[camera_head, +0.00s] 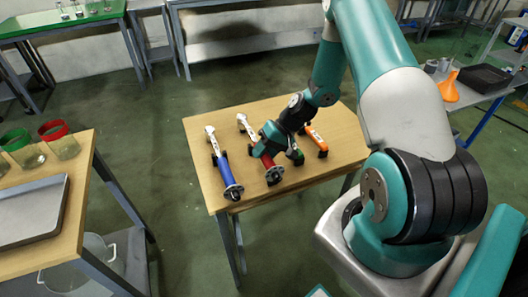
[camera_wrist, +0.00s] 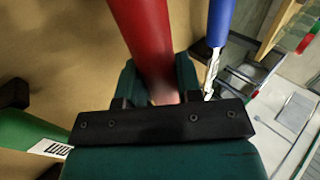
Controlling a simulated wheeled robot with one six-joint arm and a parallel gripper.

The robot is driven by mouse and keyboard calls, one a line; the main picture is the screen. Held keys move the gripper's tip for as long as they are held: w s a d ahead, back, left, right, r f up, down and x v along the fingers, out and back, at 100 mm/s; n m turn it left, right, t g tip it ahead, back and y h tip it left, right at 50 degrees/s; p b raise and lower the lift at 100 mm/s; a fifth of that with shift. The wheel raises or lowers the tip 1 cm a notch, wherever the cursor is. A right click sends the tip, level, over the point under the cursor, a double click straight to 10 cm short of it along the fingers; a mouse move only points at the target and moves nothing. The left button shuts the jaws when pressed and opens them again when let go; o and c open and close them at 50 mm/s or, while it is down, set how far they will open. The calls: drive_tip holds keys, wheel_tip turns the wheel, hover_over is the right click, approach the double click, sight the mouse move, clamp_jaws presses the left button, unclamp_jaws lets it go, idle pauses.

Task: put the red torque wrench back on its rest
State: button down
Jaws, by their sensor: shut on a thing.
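The red torque wrench (camera_head: 268,162) is at the middle of the small wooden table, its pale head toward the back and its dark round end toward the front. My gripper (camera_head: 268,148) is shut on its red handle. In the wrist view the red handle (camera_wrist: 146,40) runs up between the fingers of my gripper (camera_wrist: 156,88). I cannot tell whether the wrench touches its rest; my gripper hides much of that area.
A blue wrench (camera_head: 225,171) lies to the left. A green wrench (camera_head: 296,154), partly hidden by my arm, and an orange one (camera_head: 316,138) lie to the right. Another wooden table (camera_head: 76,180) at left holds a grey tray (camera_head: 30,212) and jars.

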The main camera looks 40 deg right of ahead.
drive_tip(key=shift+f+b, duration=0.8)
drive_tip(key=shift+f, duration=0.35)
drive_tip(key=c, duration=0.7)
unclamp_jaws()
drive_tip(key=b+v, duration=0.1)
drive_tip(key=v, duration=1.6)
drive_tip(key=shift+d+r, duration=0.1)
drive_tip(key=shift+r, duration=0.15)
